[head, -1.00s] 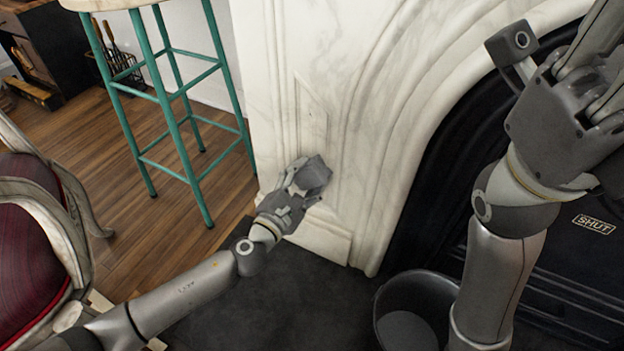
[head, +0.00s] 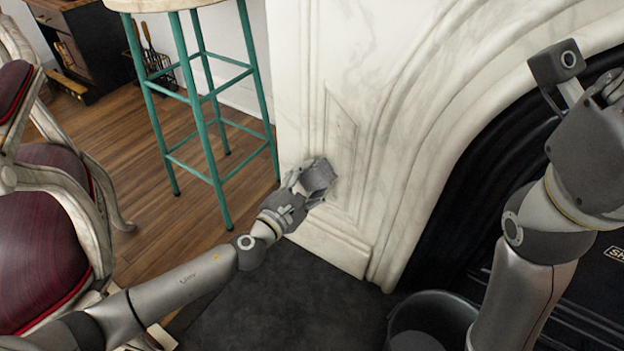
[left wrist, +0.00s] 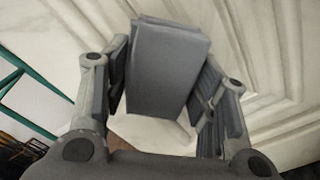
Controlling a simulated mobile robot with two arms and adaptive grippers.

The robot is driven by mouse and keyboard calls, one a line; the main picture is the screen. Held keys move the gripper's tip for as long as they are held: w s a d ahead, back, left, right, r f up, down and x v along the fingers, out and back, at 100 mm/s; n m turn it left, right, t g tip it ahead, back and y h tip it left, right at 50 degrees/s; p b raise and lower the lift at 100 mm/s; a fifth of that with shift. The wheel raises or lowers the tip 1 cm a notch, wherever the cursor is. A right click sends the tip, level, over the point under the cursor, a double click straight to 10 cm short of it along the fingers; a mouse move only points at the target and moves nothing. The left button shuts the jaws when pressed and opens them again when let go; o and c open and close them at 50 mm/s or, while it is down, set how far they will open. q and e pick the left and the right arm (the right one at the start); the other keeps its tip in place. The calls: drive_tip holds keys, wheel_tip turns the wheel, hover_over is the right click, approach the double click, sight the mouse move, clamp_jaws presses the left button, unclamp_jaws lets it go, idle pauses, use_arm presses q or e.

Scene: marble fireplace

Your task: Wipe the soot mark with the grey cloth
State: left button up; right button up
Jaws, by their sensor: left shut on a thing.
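The grey cloth (head: 318,178) is a folded, block-like pad. I cannot make out the soot mark; the cloth and gripper hide part of the marble. My right gripper (head: 606,100) is at the right edge, its fingers cut off by the frame.
A teal-legged stool (head: 205,110) stands left of the surround. A red-cushioned chair (head: 45,240) is at the far left. A dark bucket (head: 430,315) stands on the dark hearth (head: 290,305), right of my left arm. The black firebox (head: 475,200) lies to the right.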

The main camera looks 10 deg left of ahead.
use_arm(q)
drive_tip(key=shift+v, duration=2.9)
drive_tip(key=shift+s, duration=0.1)
drive_tip(key=shift+v, duration=1.45)
